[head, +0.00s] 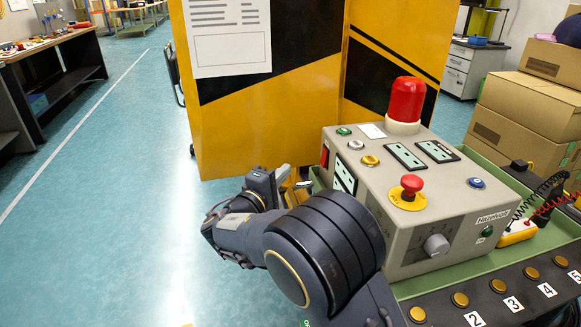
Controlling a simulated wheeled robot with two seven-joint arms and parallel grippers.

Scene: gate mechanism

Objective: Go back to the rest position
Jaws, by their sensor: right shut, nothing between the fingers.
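My right arm comes in from the bottom and bends left, and my right gripper (291,183) is at the left side of a grey control box (446,213). The gripper is shut with nothing held. My forearm partly hides the gripper, and I cannot tell whether its tips touch the box. The box carries a red beacon (406,100), a red mushroom button (411,184) on a yellow base, several small buttons and a grey knob (436,245). My left gripper is not in view.
A yellow and black gate panel (270,120) stands behind the box. A green-edged bench with numbered yellow buttons (460,299) runs along the front right. Cardboard boxes (528,105) are stacked at right. A workbench (60,75) is at far left. The teal floor (110,230) at left is clear.

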